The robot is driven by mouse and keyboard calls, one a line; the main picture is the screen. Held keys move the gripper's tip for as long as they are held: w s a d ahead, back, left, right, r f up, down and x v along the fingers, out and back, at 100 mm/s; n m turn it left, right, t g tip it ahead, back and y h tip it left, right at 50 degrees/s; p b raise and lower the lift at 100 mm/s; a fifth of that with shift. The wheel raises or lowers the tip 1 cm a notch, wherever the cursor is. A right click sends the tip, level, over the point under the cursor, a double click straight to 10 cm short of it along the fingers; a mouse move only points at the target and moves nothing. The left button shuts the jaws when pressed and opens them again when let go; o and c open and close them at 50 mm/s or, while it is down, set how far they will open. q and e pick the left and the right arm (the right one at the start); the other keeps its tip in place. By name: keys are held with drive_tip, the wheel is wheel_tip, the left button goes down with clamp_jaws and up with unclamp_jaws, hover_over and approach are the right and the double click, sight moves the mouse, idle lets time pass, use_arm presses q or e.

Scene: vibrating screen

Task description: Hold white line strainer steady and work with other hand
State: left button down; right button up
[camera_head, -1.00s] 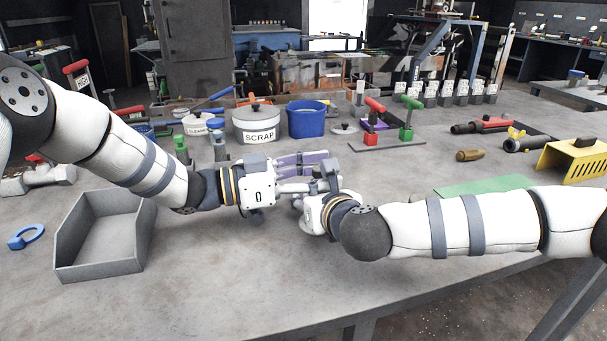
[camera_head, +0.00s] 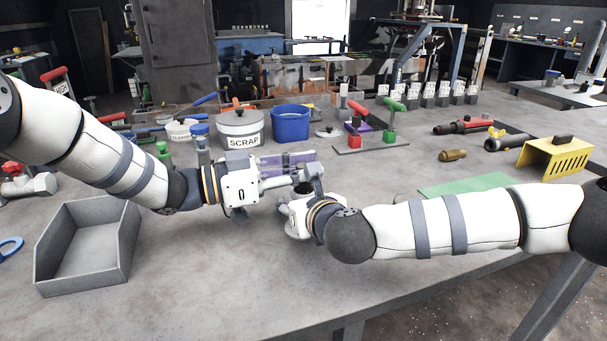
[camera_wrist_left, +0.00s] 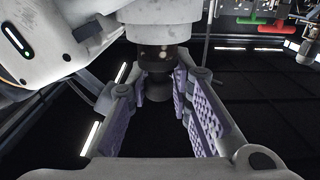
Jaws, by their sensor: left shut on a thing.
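My left gripper (camera_head: 305,165) reaches in from the left above the middle of the table, its purple-padded fingers pointing right. In the left wrist view its fingers (camera_wrist_left: 175,105) are around a dark round end (camera_wrist_left: 155,80). A pale, speckled body (camera_wrist_left: 160,14) joins that end at the top; I take it for the white line strainer, but its full shape is cut off. In the head view the grippers largely hide it. My right gripper (camera_head: 305,187) is close beside the left fingertips; whether it is open or shut is unclear.
A grey open bin (camera_head: 125,245) stands front left. A SCRAP pot (camera_head: 240,128) and a blue bucket (camera_head: 290,122) stand behind the grippers. A stand with red and green handles (camera_head: 372,145), a green mat (camera_head: 470,186) and a yellow slotted cover (camera_head: 560,160) are right. The front middle is clear.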

use_arm(q)
drive_tip(key=shift+r, duration=3)
use_arm(e)
drive_tip(key=shift+s+f, duration=0.1)
drive_tip(key=shift+f, duration=0.4)
drive_tip(key=shift+d, duration=0.1)
drive_tip(key=o, duration=1)
use_arm(q)
wheel_tip(320, 180, up, 7)
use_arm(e)
drive_tip(key=o, duration=0.5)
drive_tip(key=shift+r, duration=0.2)
drive_tip(key=c, duration=0.6)
use_arm(q)
drive_tip(key=shift+r, duration=0.1)
use_arm(e)
drive_tip(key=shift+r, duration=0.1)
drive_tip(key=shift+r, duration=0.1)
